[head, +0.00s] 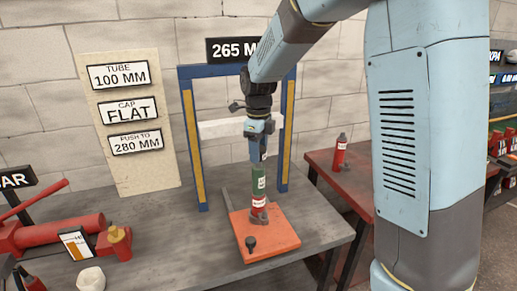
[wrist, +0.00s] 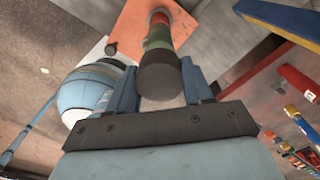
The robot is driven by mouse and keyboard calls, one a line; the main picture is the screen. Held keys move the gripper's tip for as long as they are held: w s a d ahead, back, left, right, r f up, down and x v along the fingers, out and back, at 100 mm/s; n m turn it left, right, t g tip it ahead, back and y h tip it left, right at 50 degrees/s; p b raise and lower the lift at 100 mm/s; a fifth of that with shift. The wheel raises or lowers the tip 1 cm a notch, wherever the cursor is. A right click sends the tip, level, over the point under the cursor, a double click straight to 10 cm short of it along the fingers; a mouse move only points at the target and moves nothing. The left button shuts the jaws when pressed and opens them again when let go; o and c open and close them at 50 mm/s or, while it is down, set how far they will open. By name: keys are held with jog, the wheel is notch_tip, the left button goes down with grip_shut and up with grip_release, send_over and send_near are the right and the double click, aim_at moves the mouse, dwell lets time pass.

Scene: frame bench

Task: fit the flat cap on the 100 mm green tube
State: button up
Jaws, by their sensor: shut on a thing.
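A green tube (head: 259,181) stands upright on a red section (head: 259,202) above the orange plate (head: 280,237). In the wrist view the green tube (wrist: 158,38) is partly hidden behind a dark grey round piece (wrist: 160,80), which looks like the flat cap. My gripper (head: 261,154) points down over the tube. In the wrist view my gripper (wrist: 160,92) has its fingers on both sides of the dark piece, shut on it. The dark piece is in line with the tube. I cannot tell whether it is seated on it.
A board (head: 150,165) reads tube 100 MM, cap flat, push to 280 MM. A red tool (head: 60,232) lies at left.

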jog(key=shift+f, duration=1.45)
jog(key=o, duration=1.2)
jog(key=shift+r, duration=0.1)
notch_tip(320, 180, up, 14)
jog(key=shift+f, duration=0.25)
